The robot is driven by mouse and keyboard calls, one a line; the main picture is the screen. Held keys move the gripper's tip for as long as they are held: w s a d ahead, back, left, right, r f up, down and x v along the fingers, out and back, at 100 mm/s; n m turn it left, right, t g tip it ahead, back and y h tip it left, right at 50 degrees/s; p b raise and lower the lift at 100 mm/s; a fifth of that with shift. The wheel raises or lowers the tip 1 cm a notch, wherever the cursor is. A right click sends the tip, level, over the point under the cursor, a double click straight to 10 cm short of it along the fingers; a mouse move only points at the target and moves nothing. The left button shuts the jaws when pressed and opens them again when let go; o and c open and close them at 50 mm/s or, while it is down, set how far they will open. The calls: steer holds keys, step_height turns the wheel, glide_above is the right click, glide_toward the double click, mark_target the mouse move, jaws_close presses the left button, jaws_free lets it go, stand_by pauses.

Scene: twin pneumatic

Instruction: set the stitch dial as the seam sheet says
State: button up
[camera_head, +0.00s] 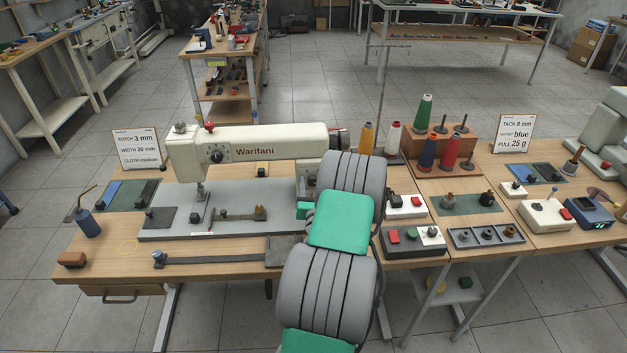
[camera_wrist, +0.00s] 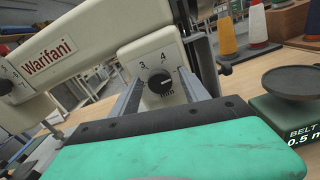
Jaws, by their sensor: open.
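The stitch dial (camera_wrist: 160,83) is a round black knob on the cream pillar of the Warifani sewing machine (camera_head: 255,146). The figures 3 and 4 show above it and "mm" below; its white mark points to the right, but I cannot read the exact setting. My gripper (camera_wrist: 161,80) is open, its grey fingers on either side of the knob in the wrist view; I cannot tell whether they touch it. In the head view my arm hides the dial and gripper. The seam sheet (camera_head: 136,150) stands behind the machine at left and reads stitch 3 mm, width 20 mm, cloth medium.
A second sheet (camera_head: 512,134) at right reads tack 8 mm, blue, pull 25 g. A second black dial (camera_head: 215,156) is on the machine's head. Thread cones (camera_head: 423,112) stand right of the machine. A green belt gauge (camera_wrist: 292,115) is at right in the wrist view.

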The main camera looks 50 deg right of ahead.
steer(key=shift+c, duration=0.3)
jaws_close()
stand_by(0.3)
